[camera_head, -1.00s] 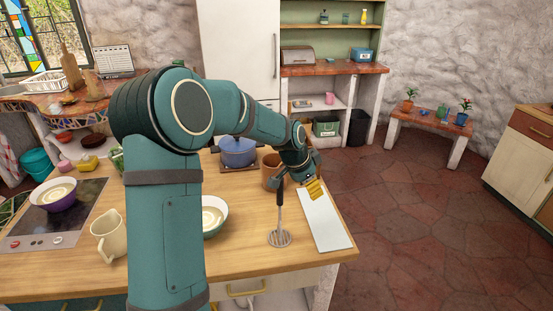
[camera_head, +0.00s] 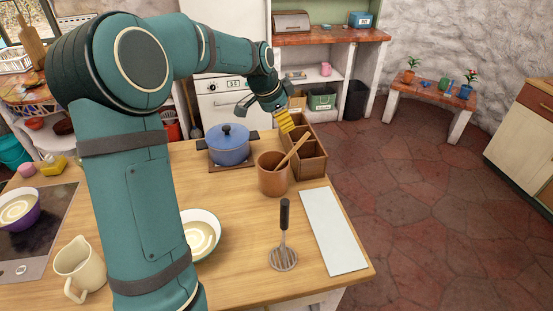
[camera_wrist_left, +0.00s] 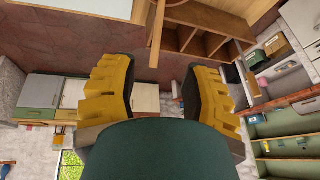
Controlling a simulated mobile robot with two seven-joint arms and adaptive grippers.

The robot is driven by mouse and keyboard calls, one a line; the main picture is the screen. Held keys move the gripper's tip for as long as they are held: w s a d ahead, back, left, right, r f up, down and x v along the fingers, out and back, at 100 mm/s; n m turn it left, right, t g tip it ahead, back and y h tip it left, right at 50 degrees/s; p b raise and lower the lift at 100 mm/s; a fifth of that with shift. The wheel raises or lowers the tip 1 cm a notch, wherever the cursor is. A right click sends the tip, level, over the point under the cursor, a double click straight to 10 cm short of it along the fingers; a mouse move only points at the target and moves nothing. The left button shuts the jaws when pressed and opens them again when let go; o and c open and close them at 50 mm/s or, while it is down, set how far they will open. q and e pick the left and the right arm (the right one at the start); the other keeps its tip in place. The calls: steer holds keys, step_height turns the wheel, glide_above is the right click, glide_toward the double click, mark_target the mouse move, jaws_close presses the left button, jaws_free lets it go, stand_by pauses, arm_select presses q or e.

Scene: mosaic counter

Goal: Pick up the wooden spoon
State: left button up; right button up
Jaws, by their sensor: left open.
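The wooden spoon (camera_head: 293,150) stands tilted in a brown round pot (camera_head: 271,178) on the counter. Its handle leans up to the right and its lower end is hidden inside the pot. My left gripper (camera_head: 286,121), with yellow fingers, shows above and behind the spoon in the head view, apart from it, by the wooden compartment box. The left wrist view shows this gripper (camera_wrist_left: 157,92) open, with nothing between its fingers. I cannot identify the spoon for certain in that view. My right gripper is not in view.
A wooden compartment box (camera_head: 313,165) stands behind the pot. A blue lidded pan (camera_head: 228,146) is to its left. A bowl (camera_head: 203,232) and jug (camera_head: 78,265) stand nearer my arm.

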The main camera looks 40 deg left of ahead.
mark_target(296, 148)
arm_select(q)
steer(key=x, duration=1.3)
steer(key=shift+w+d+f, duration=0.1)
steer(key=shift+d+f, duration=0.1)
steer(key=shift+d, duration=0.05)
steer(key=shift+c, duration=0.4)
jaws_close()
